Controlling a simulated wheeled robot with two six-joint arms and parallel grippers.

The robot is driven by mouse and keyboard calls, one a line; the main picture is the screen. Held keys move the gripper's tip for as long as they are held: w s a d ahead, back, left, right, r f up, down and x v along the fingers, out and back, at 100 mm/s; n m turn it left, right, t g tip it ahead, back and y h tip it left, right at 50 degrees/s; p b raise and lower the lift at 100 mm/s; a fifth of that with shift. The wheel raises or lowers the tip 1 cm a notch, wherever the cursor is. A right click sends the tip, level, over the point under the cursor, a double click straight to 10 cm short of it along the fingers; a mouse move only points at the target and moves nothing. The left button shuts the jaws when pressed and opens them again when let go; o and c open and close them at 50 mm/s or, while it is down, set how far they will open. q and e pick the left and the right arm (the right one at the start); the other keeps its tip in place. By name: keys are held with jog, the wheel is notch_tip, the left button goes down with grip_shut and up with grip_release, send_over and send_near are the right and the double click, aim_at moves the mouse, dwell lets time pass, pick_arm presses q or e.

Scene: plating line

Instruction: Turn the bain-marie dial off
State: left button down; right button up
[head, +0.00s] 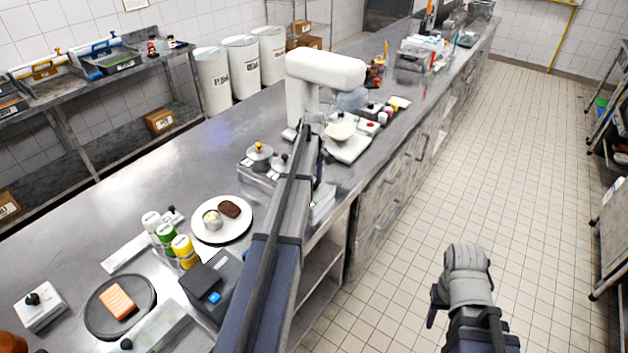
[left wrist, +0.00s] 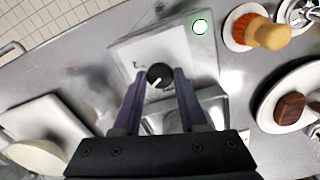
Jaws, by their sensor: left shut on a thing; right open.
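The bain-marie dial (left wrist: 160,76) is a round black knob with a white pointer mark. It sits on a pale panel (left wrist: 185,55), and its pointer slants toward the lower left in the left wrist view. A white lamp with a green rim (left wrist: 200,27) is on the same panel; a green spot shows beside my arm in the head view (head: 312,205). My left gripper (left wrist: 159,82) is shut on the dial, one finger on each side. In the head view my left arm hides the dial. My right gripper (head: 466,262) is open and empty over the floor.
A plate with a brown patty (head: 229,208) lies left of my left arm. An orange pot with a tan top (left wrist: 262,32) stands near the panel. A white mixer (head: 325,70) stands beyond.

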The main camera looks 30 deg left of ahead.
pick_arm(q)
jog(key=n, duration=0.5)
jog(key=shift+n, duration=0.4)
jog(key=n, duration=0.5)
jog(key=shift+n, duration=0.7)
jog(key=shift+c, duration=2.2)
grip_release()
jog(key=shift+r, duration=0.1)
